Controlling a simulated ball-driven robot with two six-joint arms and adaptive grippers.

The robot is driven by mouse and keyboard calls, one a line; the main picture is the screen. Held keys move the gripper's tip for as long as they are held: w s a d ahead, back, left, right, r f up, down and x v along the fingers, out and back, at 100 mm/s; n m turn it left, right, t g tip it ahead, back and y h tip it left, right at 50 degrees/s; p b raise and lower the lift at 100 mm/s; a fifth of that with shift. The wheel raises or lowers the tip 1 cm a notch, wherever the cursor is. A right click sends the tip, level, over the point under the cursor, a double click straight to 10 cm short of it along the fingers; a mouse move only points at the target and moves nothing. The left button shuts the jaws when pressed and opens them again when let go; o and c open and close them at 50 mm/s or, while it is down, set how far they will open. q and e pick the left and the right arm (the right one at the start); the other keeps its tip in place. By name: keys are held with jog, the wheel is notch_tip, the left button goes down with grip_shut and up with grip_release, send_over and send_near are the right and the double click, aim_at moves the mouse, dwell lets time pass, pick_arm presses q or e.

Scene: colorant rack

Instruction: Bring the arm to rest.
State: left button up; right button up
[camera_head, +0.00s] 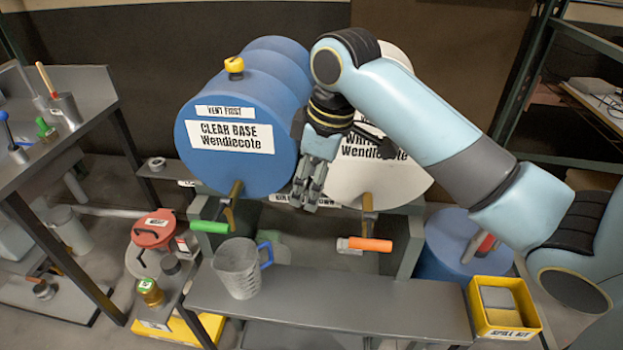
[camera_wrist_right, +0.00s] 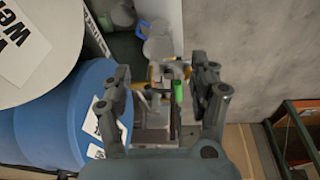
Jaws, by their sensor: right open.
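My right arm (camera_head: 425,115) comes in from the right in the head view and bends down at the wrist. Its gripper (camera_head: 309,200) hangs in front of the gap between the blue drum (camera_head: 240,90) and the white drum (camera_head: 375,190). In the right wrist view the two fingers of this gripper (camera_wrist_right: 167,95) stand apart with nothing held between them. The blue drum (camera_wrist_right: 50,130) shows at the left there. My left gripper is not in the head view.
A grey shelf (camera_head: 340,300) below the taps holds a clear jug (camera_head: 237,268). The blue drum's tap has a green handle (camera_head: 209,227); the white drum's has an orange handle (camera_head: 369,244). A yellow spill kit bin (camera_head: 505,331) stands at lower right. A workbench (camera_head: 90,115) is at left.

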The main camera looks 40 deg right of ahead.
dwell(0.3)
jog(key=s+a+m+t+h, duration=0.1)
jog(key=s+a+m, duration=0.15)
jog(key=s, duration=0.65)
jog(key=s+a+m+h, duration=0.1)
jog(key=s+m, duration=0.2)
jog(key=s, duration=0.6)
notch_tip(320, 180, down, 39)
jog(key=s+d+g+b, duration=0.1)
jog(key=s+d+b, duration=0.2)
jog(key=b, duration=0.8)
jog(key=s+f+g+b, duration=0.1)
jog(key=s+f+b, duration=0.6)
jog(key=s+f, duration=1)
notch_tip(320, 180, down, 5)
jog(key=shift+s+d+r+m+b, duration=0.2)
jog(key=shift+d+m+b, duration=0.15)
jog(key=shift+m, duration=0.1)
